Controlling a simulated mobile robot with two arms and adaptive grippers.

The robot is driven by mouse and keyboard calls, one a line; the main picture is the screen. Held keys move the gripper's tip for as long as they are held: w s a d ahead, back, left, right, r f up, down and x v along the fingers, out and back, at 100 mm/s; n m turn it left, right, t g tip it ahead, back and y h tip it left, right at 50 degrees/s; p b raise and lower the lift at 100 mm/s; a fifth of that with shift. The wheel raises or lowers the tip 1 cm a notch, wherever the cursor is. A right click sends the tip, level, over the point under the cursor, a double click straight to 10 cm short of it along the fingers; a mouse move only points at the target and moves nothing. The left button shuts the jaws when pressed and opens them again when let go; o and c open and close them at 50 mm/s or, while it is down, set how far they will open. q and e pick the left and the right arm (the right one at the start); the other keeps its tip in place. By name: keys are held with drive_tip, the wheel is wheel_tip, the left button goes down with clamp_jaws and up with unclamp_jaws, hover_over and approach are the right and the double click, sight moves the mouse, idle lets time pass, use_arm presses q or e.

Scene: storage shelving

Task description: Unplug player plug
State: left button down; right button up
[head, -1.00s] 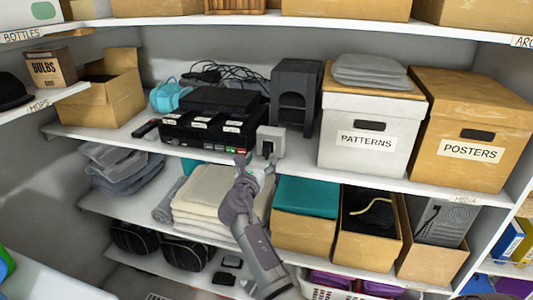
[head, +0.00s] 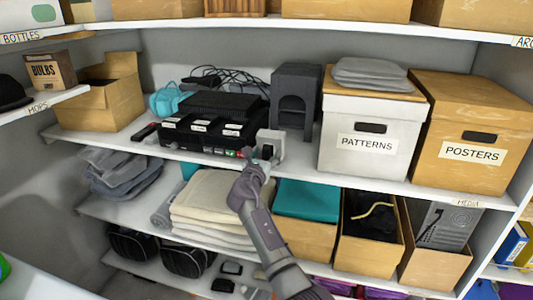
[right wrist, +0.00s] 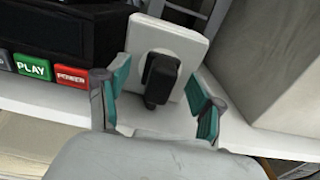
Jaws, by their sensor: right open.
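The black player plug (right wrist: 161,78) sits in a pale grey wall-type socket block (right wrist: 180,45) on the shelf, in the right wrist view. In the head view the socket block (head: 271,143) stands at the right end of the black player (head: 205,135). My right gripper (right wrist: 155,105) is open, with its teal-padded fingers on either side of the plug and apart from it. In the head view the right gripper (head: 258,163) is in front of the socket and hides most of the plug. My left gripper is in neither view.
Green PLAY (right wrist: 33,66) and red POWER (right wrist: 71,76) buttons are left of the socket. A dark stand (head: 296,95) and the white PATTERNS box (head: 368,145) are to the right. Folded towels (head: 212,205) lie on the shelf below. Loose cables (head: 235,78) are behind the player.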

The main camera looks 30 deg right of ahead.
sight(265, 156)
drive_tip(key=shift+p, duration=0.6)
idle(0.7)
idle(0.3)
clamp_jaws()
drive_tip(key=shift+a, duration=0.15)
drive_tip(key=shift+p+v, duration=0.65)
drive_tip(key=shift+v, duration=0.2)
drive_tip(key=shift+s+a+p, duration=0.25)
drive_tip(key=shift+s+p, duration=0.1)
drive_tip(key=shift+p+v, duration=0.85)
drive_tip(key=shift+v, duration=0.8)
